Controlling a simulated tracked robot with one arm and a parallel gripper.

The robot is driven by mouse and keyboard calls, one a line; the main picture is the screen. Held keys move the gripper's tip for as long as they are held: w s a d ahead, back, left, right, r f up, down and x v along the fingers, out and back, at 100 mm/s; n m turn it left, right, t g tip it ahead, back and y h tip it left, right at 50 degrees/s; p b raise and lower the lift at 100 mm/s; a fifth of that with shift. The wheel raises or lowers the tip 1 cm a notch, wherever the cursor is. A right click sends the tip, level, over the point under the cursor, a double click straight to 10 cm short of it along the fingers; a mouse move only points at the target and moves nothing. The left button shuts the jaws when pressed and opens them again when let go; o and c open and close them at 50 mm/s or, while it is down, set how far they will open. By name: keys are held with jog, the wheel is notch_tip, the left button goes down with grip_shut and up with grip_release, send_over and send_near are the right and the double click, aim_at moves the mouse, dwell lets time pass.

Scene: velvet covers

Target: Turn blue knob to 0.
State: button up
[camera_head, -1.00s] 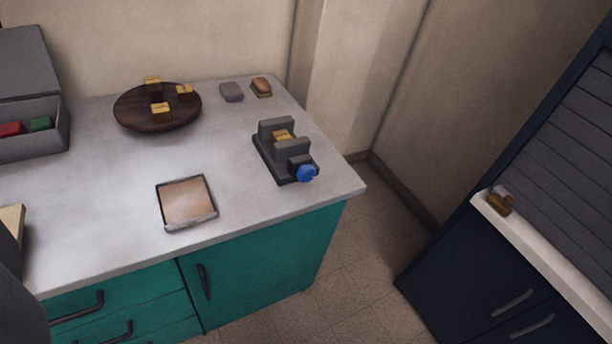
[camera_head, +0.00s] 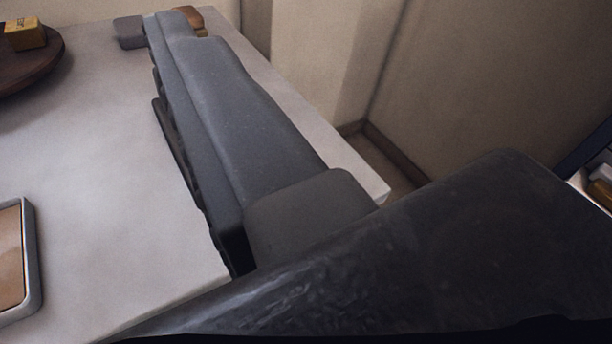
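The blue knob and the grey device that carries it are hidden now behind a long grey body that I take to be my gripper and arm (camera_head: 182,42). It runs from the lower middle up to the top left over the countertop. Its fingers are not clearly told apart, so I cannot see whether it is open or shut, or whether it touches the knob. A dark edge along its left side may be part of the device; I cannot tell. The knob's setting is not visible.
The pale countertop (camera_head: 100,150) is bare left of my arm. A framed tray (camera_head: 32,262) is at the left edge. A round wooden board (camera_head: 40,68) with a yellow block (camera_head: 25,35) is top left. A greyish block (camera_head: 129,32) and a brown block (camera_head: 196,20) lie at the back.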

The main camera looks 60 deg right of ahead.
jog(key=s+d+f+m+t+y+p, duration=0.1)
jog(key=s+d+f, duration=0.3)
jog(key=f, duration=0.6)
jog(key=s+d+f+m+p, duration=0.1)
jog(key=s+d+f, duration=0.1)
jog(key=d+f, duration=0.6)
jog(key=b+x, duration=0.1)
jog(key=x, duration=0.3)
jog(key=a+b+x, duration=0.1)
jog(key=x, duration=0.2)
jog(key=f+b+x, duration=0.1)
jog(key=x, duration=0.3)
jog(key=shift+w+a, duration=0.25)
jog(key=shift+w, duration=0.25)
jog(key=c, duration=1)
jog(key=shift+d, duration=0.2)
jog(key=shift+a+f, duration=0.1)
jog(key=shift+a, duration=0.05)
